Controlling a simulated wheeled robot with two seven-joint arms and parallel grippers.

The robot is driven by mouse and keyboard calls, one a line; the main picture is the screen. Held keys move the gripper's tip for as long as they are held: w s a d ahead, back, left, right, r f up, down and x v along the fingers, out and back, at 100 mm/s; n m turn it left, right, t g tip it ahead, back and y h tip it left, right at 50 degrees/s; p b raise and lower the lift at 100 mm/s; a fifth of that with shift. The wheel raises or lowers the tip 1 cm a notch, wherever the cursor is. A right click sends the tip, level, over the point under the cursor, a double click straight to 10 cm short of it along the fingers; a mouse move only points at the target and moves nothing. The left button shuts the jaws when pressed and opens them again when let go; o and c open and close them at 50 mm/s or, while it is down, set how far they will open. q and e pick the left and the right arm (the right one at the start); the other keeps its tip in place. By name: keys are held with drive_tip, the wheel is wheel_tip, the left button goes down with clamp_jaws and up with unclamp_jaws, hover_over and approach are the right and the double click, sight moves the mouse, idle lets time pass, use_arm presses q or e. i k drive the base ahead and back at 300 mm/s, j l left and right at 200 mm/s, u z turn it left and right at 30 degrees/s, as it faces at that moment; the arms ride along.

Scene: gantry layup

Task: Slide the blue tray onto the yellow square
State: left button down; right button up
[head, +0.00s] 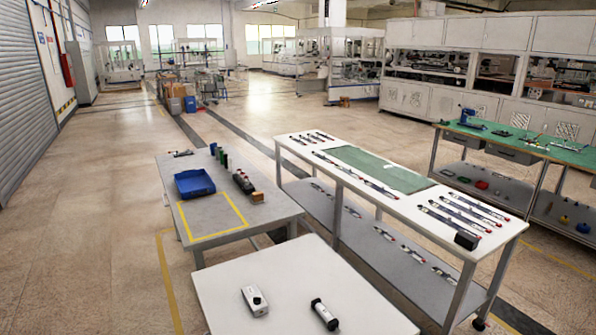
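The blue tray (196,191) is a shallow open bin on the grey table (270,208) at centre left. It stands at the far left part of the tabletop. The yellow square (219,234) is a painted outline on the same tabletop, nearer to me. The tray is at the far side of the outline and seems to hide part of its far edge; I cannot tell if it overlaps the line. The inside of the outline looks bare. Neither of my grippers is in view.
Green and dark cylinders (222,160), a dark block row (243,183) and a small orange-brown block (257,197) stand right of the tray. A white table (290,270) with two small devices is nearest. A long white bench (420,207) stands to the right. Floor at left is clear.

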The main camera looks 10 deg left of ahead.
sight(192, 184)
drive_tip(key=i+j+z, duration=0.15)
drive_tip(key=j+z, duration=0.15)
drive_tip(key=j, duration=1)
drive_tip(key=j+z, duration=0.25)
drive_tip(key=j, duration=1)
